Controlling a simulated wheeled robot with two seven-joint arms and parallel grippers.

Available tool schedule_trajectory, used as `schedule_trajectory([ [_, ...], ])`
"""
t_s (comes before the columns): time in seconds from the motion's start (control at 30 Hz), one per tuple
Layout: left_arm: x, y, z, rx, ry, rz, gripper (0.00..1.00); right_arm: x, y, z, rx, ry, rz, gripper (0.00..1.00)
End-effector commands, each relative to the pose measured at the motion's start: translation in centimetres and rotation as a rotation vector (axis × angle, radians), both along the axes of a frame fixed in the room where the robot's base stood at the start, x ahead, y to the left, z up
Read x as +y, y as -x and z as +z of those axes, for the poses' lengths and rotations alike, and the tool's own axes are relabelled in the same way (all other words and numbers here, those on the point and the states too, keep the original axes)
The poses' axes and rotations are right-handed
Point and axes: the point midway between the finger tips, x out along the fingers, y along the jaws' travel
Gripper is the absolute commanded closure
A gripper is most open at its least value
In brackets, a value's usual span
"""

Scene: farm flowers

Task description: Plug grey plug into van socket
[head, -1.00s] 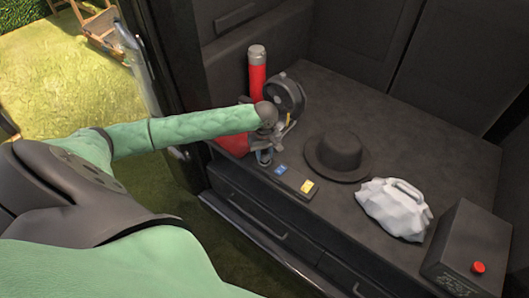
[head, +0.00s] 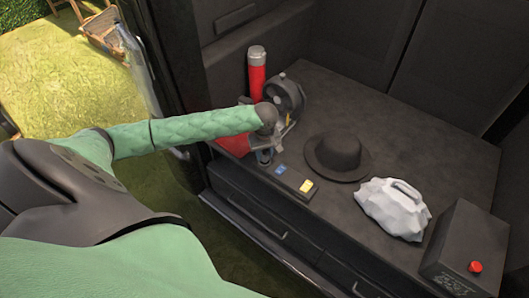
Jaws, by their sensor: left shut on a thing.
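My left gripper (head: 266,146) is over the van's dark floor near its left edge, pointing down. It is shut on a small grey thing, the grey plug (head: 265,157), mostly hidden by the gripper and wrist. Just right of it lies a low dark panel (head: 296,182) with a blue socket cover (head: 281,170) and a yellow one (head: 306,186). The plug appears apart from both covers; its tip cannot be made out. My right gripper is not in view.
A red cylinder with a silver cap (head: 257,75) and a dark round device (head: 287,94) stand behind the gripper. The van floor (head: 390,125) behind the hat is clear.

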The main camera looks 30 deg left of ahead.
Motion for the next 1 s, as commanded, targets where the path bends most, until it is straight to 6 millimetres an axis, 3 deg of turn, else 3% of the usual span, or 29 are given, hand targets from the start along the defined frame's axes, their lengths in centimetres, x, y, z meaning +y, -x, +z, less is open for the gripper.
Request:
schedule_trajectory([
  [1.0,0.00,0.01,0.07,0.000,0.000,0.000,0.89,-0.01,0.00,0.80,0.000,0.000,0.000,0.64],
])
